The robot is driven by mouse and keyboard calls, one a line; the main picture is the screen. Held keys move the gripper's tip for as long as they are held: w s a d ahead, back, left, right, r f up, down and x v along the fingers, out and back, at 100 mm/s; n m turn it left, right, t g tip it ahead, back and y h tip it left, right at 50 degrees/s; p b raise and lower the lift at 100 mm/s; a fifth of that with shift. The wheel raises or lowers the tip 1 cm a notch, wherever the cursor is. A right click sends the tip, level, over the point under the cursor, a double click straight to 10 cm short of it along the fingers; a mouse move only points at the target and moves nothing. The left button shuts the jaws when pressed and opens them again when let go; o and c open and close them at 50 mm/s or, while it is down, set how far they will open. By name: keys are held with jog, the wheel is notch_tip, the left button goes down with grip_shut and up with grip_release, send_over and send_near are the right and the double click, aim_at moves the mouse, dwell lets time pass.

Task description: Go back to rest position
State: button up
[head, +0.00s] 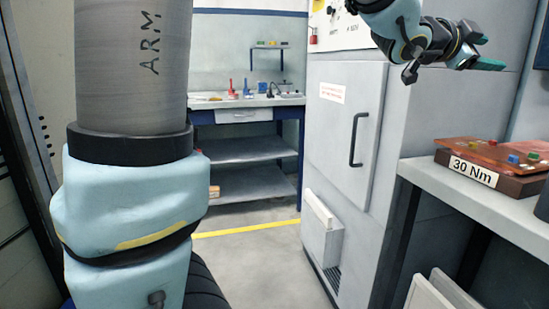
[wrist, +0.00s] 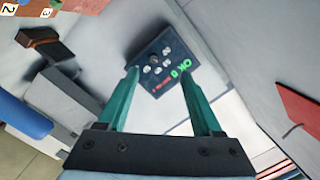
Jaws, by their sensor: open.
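My gripper (head: 492,53) is raised at the upper right of the head view, in front of the tall grey cabinet and above the right-hand bench. Its teal fingers point to the right. In the wrist view the two fingers of my gripper (wrist: 158,72) stand apart with nothing held between them.
The grey cabinet (head: 343,125) has a black handle (head: 357,140). A brown "30 Nm" block (head: 485,176) with coloured pieces lies on the right bench (head: 492,212). A back workbench (head: 236,116) holds small items. Bare floor with a yellow line (head: 246,228) lies between.

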jog(key=w+a+f+n+t+y, duration=0.4)
jog(key=w+a+f+n+y, duration=0.35)
jog(key=w+a+f, duration=0.5)
jog(key=a+f+n+g+y, duration=0.1)
jog(key=a+f+n+y, duration=0.2)
jog(key=a+f, duration=0.35)
jog(key=a+f+n+g+y, duration=0.1)
jog(key=a+f+n+y, duration=0.2)
jog(key=a, duration=0.7)
jog(key=s+a+f+n+g+y, duration=0.3)
jog(key=s+a+f+n+g, duration=0.45)
jog(key=s+a+f, duration=0.8)
notch_tip(320, 180, up, 18)
jog(key=a+n+t+p, duration=0.1)
jog(key=a+p, duration=0.1)
jog(key=p, duration=1.4)
jog(key=shift+w, duration=0.2)
